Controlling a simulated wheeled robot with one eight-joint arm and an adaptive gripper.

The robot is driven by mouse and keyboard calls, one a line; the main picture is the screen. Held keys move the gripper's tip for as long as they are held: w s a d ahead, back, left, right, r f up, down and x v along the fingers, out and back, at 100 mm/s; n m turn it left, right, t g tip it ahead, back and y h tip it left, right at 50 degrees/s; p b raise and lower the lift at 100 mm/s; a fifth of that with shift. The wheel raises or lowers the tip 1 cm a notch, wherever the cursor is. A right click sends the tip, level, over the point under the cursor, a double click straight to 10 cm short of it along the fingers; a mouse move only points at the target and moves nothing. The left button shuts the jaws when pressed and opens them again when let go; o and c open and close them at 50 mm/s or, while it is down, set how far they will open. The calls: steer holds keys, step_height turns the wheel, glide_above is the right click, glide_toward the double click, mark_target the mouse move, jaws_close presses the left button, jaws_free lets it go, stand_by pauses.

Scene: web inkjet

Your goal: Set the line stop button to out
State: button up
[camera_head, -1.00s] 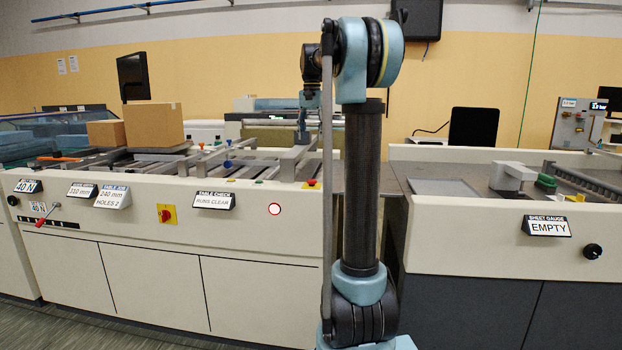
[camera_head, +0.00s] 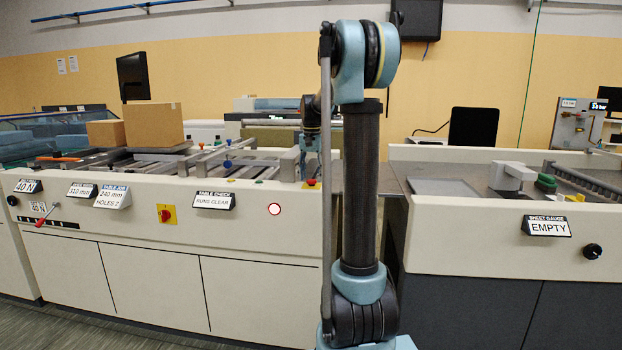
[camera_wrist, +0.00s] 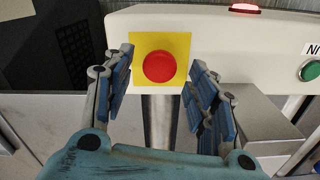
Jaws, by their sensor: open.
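The line stop button, a red round button on a yellow plate (camera_wrist: 159,66), sits on a pale housing, between my open fingers in the wrist view. My gripper (camera_wrist: 162,62) has one blue-padded finger on each side of it and holds nothing. Whether the fingers touch the button or its plate I cannot tell. My arm hides most of the gripper there.
A green button (camera_wrist: 311,70) and a lit red lamp (camera_wrist: 245,8) are near the button in the wrist view. A red knob on yellow (camera_head: 166,213) and a lit round indicator (camera_head: 274,209) are on the front panel. A grey block (camera_head: 290,165) stands close to my arm.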

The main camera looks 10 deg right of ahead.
mark_target(312, 180)
steer(key=shift+f, duration=0.4)
jaws_close()
steer(key=shift+r, duration=0.65)
jaws_free()
step_height(312, 180, up, 12)
stand_by(0.4)
